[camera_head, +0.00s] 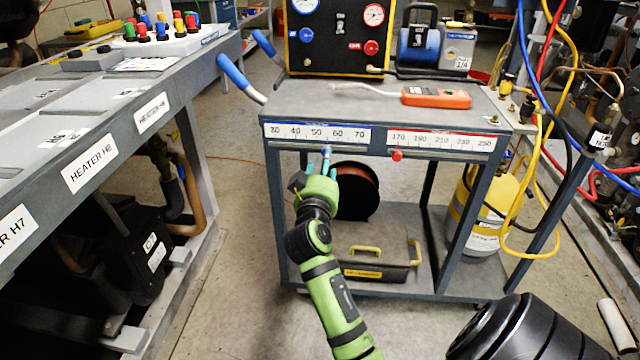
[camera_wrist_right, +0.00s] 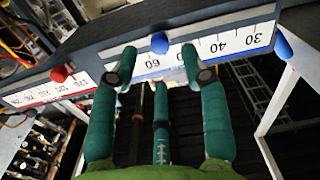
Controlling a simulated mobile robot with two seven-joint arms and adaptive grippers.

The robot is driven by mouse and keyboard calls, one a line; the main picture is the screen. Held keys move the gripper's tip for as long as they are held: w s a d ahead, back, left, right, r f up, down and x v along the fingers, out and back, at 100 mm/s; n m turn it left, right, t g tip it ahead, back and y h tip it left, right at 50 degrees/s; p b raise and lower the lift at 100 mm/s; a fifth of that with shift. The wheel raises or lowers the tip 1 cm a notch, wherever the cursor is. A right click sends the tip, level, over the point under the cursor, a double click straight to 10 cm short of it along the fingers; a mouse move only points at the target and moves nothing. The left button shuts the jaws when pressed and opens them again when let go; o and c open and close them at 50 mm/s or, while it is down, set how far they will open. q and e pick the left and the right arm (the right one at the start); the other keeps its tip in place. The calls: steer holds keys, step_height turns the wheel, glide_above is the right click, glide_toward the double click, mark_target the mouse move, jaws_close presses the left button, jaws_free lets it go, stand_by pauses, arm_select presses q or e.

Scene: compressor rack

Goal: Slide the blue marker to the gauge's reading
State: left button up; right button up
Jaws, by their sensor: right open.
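The blue marker (camera_head: 326,150) sits on the rail below the white 30–70 scale (camera_head: 270,131) on the cart's front edge, between the 50 and 60 labels in the head view. It also shows in the right wrist view (camera_wrist_right: 159,42). My right gripper (camera_head: 318,172), green with teal fingers, is just in front of the marker. In the right wrist view (camera_wrist_right: 158,68) its fingers stand apart, one on each side of the marker; I cannot tell contact. The blue-rimmed gauge (camera_head: 304,5) is cut off at the top; its needle is too small to read. My left gripper is out of view.
A red marker (camera_head: 397,155) sits under the right-hand scale (camera_head: 440,142). A red-rimmed gauge (camera_head: 374,14) is on the black panel. An orange meter (camera_head: 436,97) lies on the cart top. A heater bench (camera_head: 60,120) stands left; hoses and a yellow cylinder (camera_head: 484,209) are right.

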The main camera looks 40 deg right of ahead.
steer(key=v, duration=0.8)
